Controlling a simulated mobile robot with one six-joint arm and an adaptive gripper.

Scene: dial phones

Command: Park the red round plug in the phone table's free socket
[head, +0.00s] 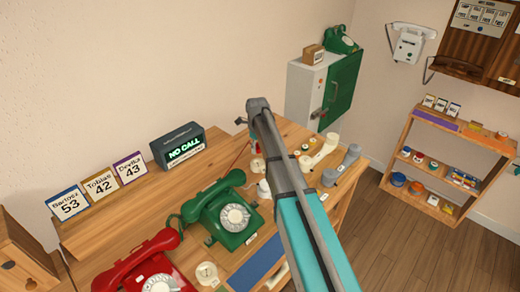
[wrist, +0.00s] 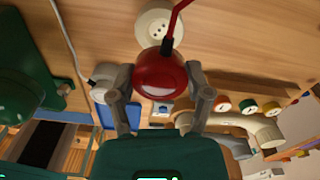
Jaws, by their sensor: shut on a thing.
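The red round plug (wrist: 160,75) is held between the two fingers of my gripper (wrist: 160,92) in the wrist view. Its red cord rises past a round white socket (wrist: 152,24) with small dark holes. The socket is on the wooden phone table just beyond the plug in that view; no phone plug sits in it. The plug overlaps the socket's near edge in the picture, and I cannot tell whether they touch. In the head view my arm covers most of the gripper area above the phone table (head: 120,200).
A green dial phone (head: 228,212) and a red dial phone (head: 150,270) stand on the table, left of my arm. Grey and cream handset-like pieces (head: 330,150) lie right of my arm.

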